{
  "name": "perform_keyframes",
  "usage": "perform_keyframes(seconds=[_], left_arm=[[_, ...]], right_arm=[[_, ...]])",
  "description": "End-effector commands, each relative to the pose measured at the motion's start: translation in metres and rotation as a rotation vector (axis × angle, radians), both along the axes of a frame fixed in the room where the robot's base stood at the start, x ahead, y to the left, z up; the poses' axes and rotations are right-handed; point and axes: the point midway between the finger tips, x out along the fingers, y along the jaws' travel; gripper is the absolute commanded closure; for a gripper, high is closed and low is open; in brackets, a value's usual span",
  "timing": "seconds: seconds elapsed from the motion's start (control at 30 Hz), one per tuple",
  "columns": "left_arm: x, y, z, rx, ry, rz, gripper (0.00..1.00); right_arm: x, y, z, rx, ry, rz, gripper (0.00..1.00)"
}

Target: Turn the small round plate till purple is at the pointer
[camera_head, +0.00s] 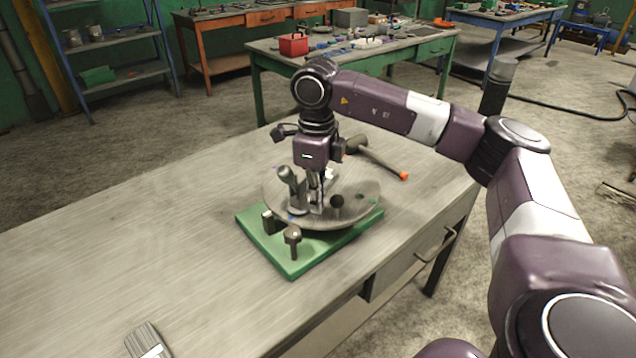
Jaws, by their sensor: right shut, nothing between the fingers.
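The small round plate (355,213) is grey and sits on a green base (293,267) on the near workbench. A dark round spot (337,201), a green spot (373,196) and a small blue mark (290,217) show on it. A grey knob-like post (288,176) stands at the plate's left side. A small upright post (292,240), perhaps the pointer, stands at the base's front. My right gripper (316,208) points down at the plate, shut and empty, beside the grey post; whether it touches is unclear. It hides part of the plate. My left gripper is out of view.
A hammer with an orange handle end (383,163) lies behind the plate. A brush-like object (148,342) lies at the bench's near edge. The bench top (130,245) to the left is clear. Other benches and a blue shelf (115,73) stand farther back.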

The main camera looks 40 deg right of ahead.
Motion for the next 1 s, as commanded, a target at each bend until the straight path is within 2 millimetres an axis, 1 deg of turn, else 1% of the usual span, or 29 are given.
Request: perform_keyframes(seconds=[0.5, 0.83, 1.0], left_arm=[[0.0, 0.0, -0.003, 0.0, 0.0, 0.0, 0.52], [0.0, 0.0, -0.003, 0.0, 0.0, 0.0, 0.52], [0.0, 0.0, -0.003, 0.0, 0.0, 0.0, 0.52]], right_arm=[[-0.01, -0.014, 0.0, -0.001, -0.001, -0.001, 1.0], [-0.011, -0.015, 0.0, 0.0, 0.0, 0.0, 1.0], [-0.013, -0.018, 0.0, 0.0, 0.0, -0.001, 1.0]])
